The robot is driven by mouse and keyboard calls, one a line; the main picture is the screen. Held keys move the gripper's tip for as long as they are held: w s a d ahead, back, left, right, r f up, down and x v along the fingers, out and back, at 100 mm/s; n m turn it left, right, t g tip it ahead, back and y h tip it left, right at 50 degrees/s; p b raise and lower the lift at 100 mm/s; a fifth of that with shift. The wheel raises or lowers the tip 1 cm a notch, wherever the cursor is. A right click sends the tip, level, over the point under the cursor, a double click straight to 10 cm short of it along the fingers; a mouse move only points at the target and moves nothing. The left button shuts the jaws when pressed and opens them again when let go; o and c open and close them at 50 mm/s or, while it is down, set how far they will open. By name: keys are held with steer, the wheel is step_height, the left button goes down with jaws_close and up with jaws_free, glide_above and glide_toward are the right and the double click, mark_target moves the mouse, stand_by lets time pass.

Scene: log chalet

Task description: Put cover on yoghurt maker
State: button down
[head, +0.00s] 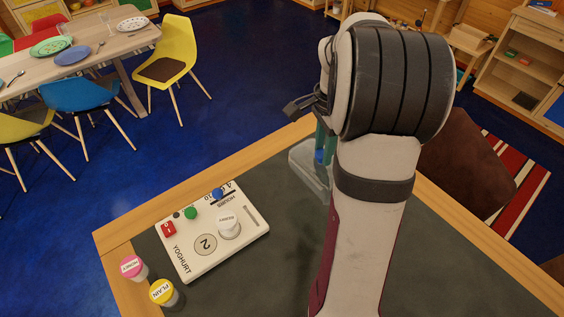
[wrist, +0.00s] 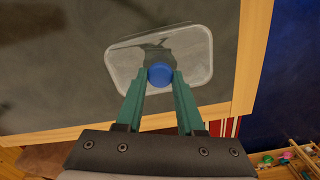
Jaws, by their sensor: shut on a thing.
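The cover is a clear, box-shaped lid (head: 303,172) with a blue knob (head: 319,158) on top. It is at the table's back edge, right of the yoghurt maker. My gripper (head: 325,146), with teal fingers, is shut on the knob; in the wrist view my gripper (wrist: 160,78) has the blue knob (wrist: 160,75) between its fingertips, over the clear cover (wrist: 122,67). I cannot tell whether the cover touches the table. The yoghurt maker (head: 193,258) is a white slab marked YOGHURT. A white-lidded jar (head: 229,227) stands on it beside a circle marked 2. My arm hides part of the cover's right side.
A pink-lidded jar (head: 132,268) and a yellow-lidded jar (head: 163,292) stand by the yoghurt maker's front left. The yoghurt maker has red (head: 168,230), green (head: 190,213) and blue (head: 217,194) controls. The dark tabletop (head: 260,280) is clear between it and my arm.

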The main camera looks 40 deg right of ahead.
steer(key=shift+s, duration=0.1)
steer(key=a+r+n, duration=0.3)
steer(key=a+n, duration=1.3)
steer(key=n, duration=0.1)
steer(key=w+a+f, duration=0.6)
steer(key=a+f, duration=0.4)
steer(key=a, duration=0.1)
steer(key=shift+f+n, duration=0.35)
steer(key=shift+n, duration=0.05)
steer(key=shift+f, duration=0.1)
steer(key=c, duration=0.5)
jaws_free()
